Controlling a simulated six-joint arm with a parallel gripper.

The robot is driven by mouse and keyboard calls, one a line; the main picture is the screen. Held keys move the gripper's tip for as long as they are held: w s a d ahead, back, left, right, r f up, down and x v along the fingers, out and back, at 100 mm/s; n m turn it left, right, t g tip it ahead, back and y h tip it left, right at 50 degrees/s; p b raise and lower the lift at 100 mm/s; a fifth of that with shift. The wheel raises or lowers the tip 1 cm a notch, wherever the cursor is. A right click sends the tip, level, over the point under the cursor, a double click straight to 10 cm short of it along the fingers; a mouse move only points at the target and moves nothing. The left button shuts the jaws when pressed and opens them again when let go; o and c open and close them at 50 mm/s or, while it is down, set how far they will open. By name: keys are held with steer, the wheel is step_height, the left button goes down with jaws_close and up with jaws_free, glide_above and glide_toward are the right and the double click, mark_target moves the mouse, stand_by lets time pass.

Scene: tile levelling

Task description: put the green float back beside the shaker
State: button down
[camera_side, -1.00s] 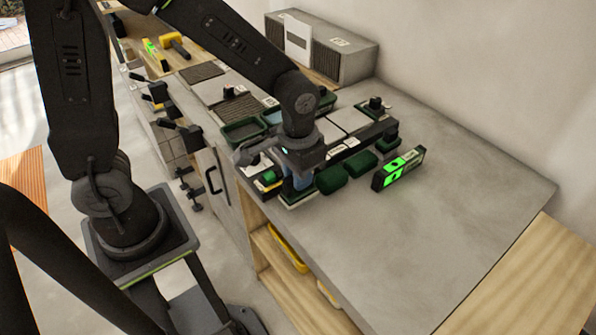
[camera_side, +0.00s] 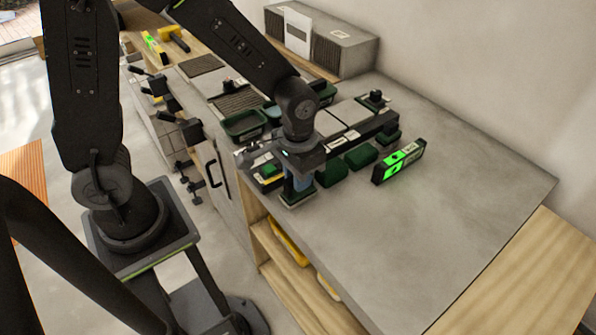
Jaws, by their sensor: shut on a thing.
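My gripper (camera_side: 298,172) points down over the front left part of the grey worktop (camera_side: 440,215). It is shut on the green float (camera_side: 297,198), whose green base with a pale lower edge shows below the jaws. A blue part shows between the jaws and the base. The float looks upright and very low, at the worktop; I cannot tell whether it touches. Dark green blocks (camera_side: 361,157) stand in a row to its right. I cannot make out which thing is the shaker.
A black level-like device with a lit green face (camera_side: 399,162) stands to the right. Green trays (camera_side: 244,125) and a black rack with pale tiles (camera_side: 350,133) lie behind my gripper. A grey box (camera_side: 340,50) stands at the back. The right worktop is clear.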

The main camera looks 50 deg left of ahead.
steer(key=shift+f, duration=0.2)
steer(key=c, duration=0.6)
jaws_free()
steer(key=shift+r, duration=4)
